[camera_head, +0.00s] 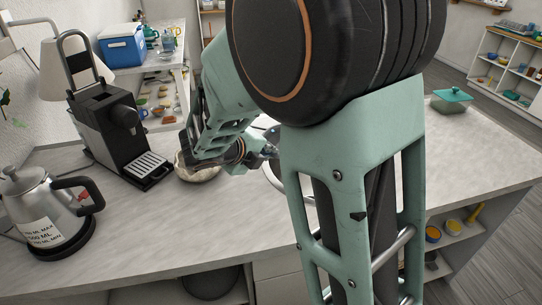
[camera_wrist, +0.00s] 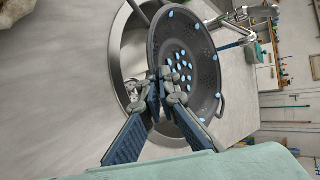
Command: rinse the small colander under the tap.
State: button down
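The small colander (camera_wrist: 206,72) is a dark grey bowl with holes and light blue dots on its inside, seen in the wrist view. It is tilted, over or in a round metal sink (camera_wrist: 118,62); its height above the basin is unclear. My gripper (camera_wrist: 163,88) has its fingers closed together on the colander's near rim. The chrome tap (camera_wrist: 238,38) stands beyond the colander at upper right in the wrist view, apart from it. No water stream is visible. In the head view my arm hides the colander and most of the sink (camera_head: 275,178).
A beige bowl (camera_head: 200,172) sits on the counter (camera_head: 170,235), close to my forearm. A black coffee machine (camera_head: 115,130) and a steel kettle (camera_head: 38,210) stand to its left. A green-lidded container (camera_head: 452,100) is at right. The front left counter is clear.

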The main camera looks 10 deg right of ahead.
jog(key=shift+r, duration=0.1)
jog(key=shift+r+p, duration=1.9)
jog(key=shift+r, duration=1.05)
jog(key=shift+d, duration=0.1)
